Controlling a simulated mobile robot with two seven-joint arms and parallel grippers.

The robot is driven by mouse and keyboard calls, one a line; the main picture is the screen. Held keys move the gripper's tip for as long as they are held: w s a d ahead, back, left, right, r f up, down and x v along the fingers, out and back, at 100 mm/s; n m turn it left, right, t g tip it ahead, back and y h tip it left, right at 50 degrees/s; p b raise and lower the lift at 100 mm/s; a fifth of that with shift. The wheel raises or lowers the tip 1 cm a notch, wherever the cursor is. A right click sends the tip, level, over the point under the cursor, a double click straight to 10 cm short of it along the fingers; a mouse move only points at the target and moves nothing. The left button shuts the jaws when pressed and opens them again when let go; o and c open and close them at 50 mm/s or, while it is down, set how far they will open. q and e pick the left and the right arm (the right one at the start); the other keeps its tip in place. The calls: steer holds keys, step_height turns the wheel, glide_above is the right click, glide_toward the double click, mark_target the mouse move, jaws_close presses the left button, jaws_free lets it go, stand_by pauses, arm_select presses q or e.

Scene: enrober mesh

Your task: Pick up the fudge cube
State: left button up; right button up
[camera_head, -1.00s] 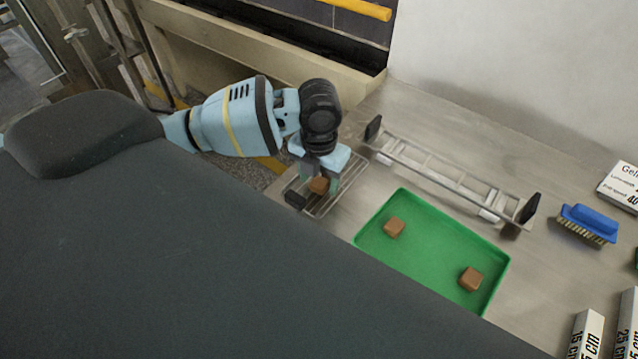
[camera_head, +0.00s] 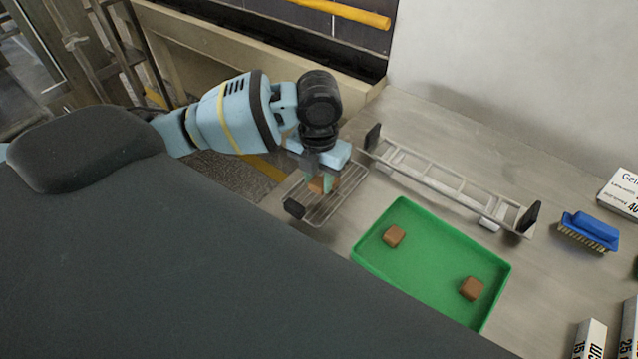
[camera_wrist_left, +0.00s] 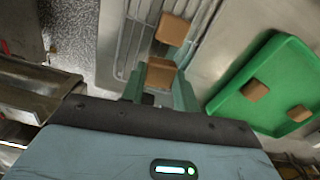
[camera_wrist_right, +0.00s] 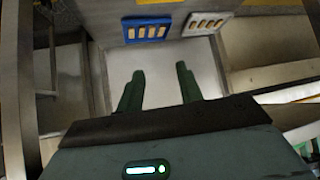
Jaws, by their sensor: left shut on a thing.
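My left gripper (camera_head: 325,182) is over the wire mesh rack (camera_head: 318,212) beside the green tray. Its green fingers are shut on a brown fudge cube (camera_wrist_left: 160,74), seen between them in the left wrist view. Whether the cube is clear of the mesh I cannot tell. A second brown cube (camera_wrist_left: 172,29) sits on the mesh just beyond the held one. Two more brown cubes (camera_head: 394,236) (camera_head: 471,288) lie in the green tray (camera_head: 430,268). My right gripper (camera_wrist_right: 160,88) shows only in its own wrist view, open and empty, away from the cubes.
A long metal frame with black ends (camera_head: 450,188) stands behind the tray. A blue brush (camera_head: 588,230) and white labelled blocks (camera_head: 590,338) are at the right. A white wall (camera_head: 520,70) rises behind the steel table. Bare table lies between tray and brush.

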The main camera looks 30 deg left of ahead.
arm_select(q)
steer(key=s+d+r, duration=0.1)
steer(key=s+d, duration=0.9)
steer(key=s, duration=0.2)
steer(key=shift+s+r, duration=0.25)
steer(key=shift+r, duration=0.15)
